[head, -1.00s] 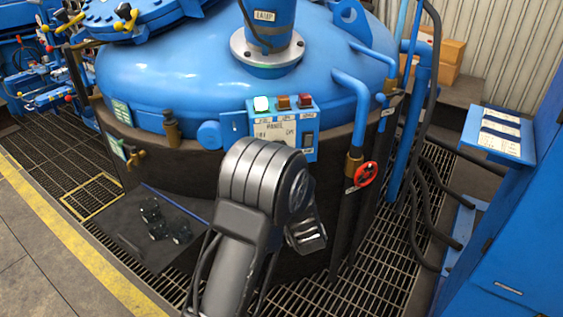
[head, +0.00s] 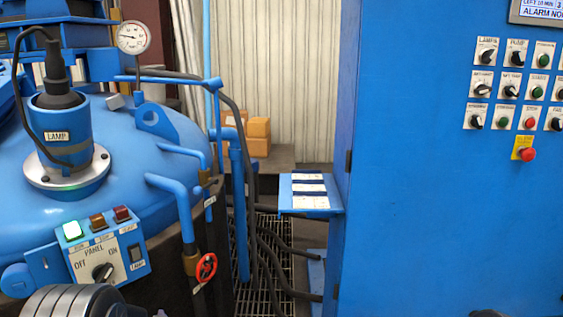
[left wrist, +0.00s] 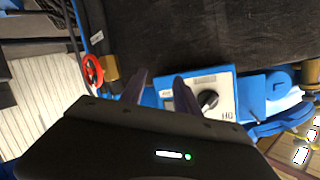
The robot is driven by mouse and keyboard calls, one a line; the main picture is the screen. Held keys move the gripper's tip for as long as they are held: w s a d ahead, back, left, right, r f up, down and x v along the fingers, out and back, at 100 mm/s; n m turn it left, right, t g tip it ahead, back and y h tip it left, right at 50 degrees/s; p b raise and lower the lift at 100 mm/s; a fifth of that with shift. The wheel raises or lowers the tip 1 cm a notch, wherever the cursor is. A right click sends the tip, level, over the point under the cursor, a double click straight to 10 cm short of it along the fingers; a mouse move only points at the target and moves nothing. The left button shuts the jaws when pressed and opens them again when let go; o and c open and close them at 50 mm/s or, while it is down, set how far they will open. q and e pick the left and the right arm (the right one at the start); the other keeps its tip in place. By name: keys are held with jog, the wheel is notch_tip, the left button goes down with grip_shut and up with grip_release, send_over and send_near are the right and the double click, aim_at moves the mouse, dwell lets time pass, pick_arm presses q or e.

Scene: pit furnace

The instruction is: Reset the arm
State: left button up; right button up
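My left arm shows in the head view as a dark grey ribbed link at the bottom left, below the panel box (head: 128,241). In the left wrist view my left gripper (left wrist: 159,86) has its two dark fingers apart with nothing between them. They point towards the panel box (left wrist: 228,92), with its black knob (left wrist: 208,100) just right of the fingers. In the head view the panel's knob (head: 102,272) sits below the PANEL label, and the green lamp (head: 72,230) is lit. My right gripper is not in view.
The blue furnace lid (head: 140,165) fills the left. A red valve wheel (head: 206,268) and pipes stand beside it. A blue shelf with labels (head: 309,202) juts from the large cabinet (head: 430,200) at right. Cardboard boxes (head: 258,136) sit behind. Floor grating shows between furnace and cabinet.

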pick_arm(q)
jog(key=s+d+f+g+h+p, duration=0.1)
jog(key=s+d+f+g+h, duration=0.25)
jog(key=s+d+f, duration=0.4)
jog(key=s+d+f+g+h, duration=0.2)
jog(key=s+d+f+h, duration=0.25)
jog(key=d+f, duration=0.55)
jog(key=s+d+f+g+h+p, duration=0.1)
jog(key=s+d, duration=0.4)
jog(key=s, duration=0.5)
jog(key=s+d+f+g+h+p, duration=0.1)
jog(key=s+d+f+g+h, duration=0.2)
jog(key=s, duration=0.8)
jog(key=d+g, duration=0.2)
jog(key=d, duration=0.1)
jog(key=shift+f+p, duration=0.3)
